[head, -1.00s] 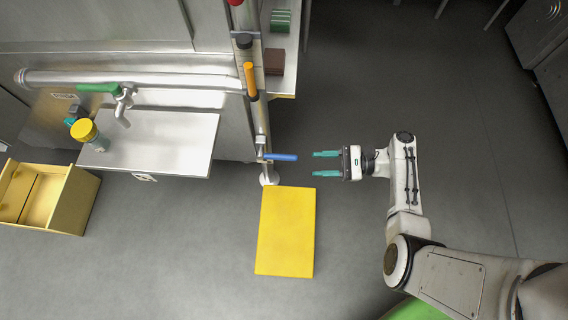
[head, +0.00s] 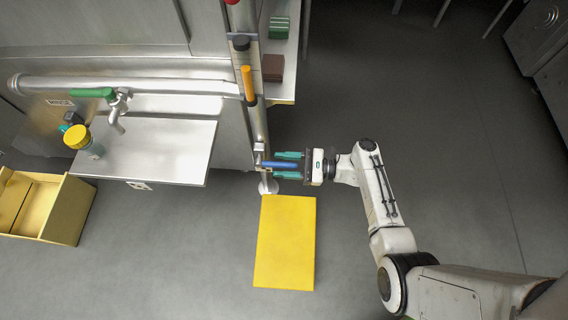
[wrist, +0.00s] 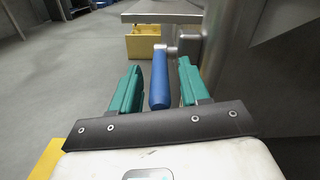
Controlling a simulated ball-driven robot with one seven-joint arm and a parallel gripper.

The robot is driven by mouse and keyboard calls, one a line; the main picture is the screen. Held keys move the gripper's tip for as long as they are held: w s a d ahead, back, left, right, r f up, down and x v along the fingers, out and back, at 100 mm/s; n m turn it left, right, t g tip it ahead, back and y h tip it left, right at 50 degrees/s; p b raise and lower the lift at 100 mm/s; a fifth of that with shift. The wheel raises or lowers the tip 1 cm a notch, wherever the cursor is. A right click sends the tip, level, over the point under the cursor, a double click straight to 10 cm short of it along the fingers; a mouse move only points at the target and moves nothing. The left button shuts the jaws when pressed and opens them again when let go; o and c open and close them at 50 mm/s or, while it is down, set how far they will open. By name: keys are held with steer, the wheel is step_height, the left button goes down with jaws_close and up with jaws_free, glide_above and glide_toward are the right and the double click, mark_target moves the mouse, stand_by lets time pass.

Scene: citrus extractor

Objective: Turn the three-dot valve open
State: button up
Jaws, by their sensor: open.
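Several lever valves sit on the steel pipework. A blue lever (head: 283,164) is low on the upright pipe, an orange lever (head: 247,84) is above it, and a red part (head: 232,2) is at the top edge. A green lever (head: 93,93) is on the tap at left. I cannot make out dot marks on any of them. My gripper (head: 276,165) is open, its teal fingers on either side of the blue lever. In the wrist view the blue lever (wrist: 160,82) stands between the fingers, with a visible gap on both sides.
A yellow mat (head: 286,242) lies on the floor below the pipe. A steel shelf (head: 160,150) holds a yellow-lidded jar (head: 77,137). A yellow open box (head: 70,212) is at far left. Red-brown and green blocks (head: 273,68) sit behind the pipe. Floor at right is clear.

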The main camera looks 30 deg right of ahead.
steer(key=shift+a, duration=0.1)
jaws_close()
stand_by(0.4)
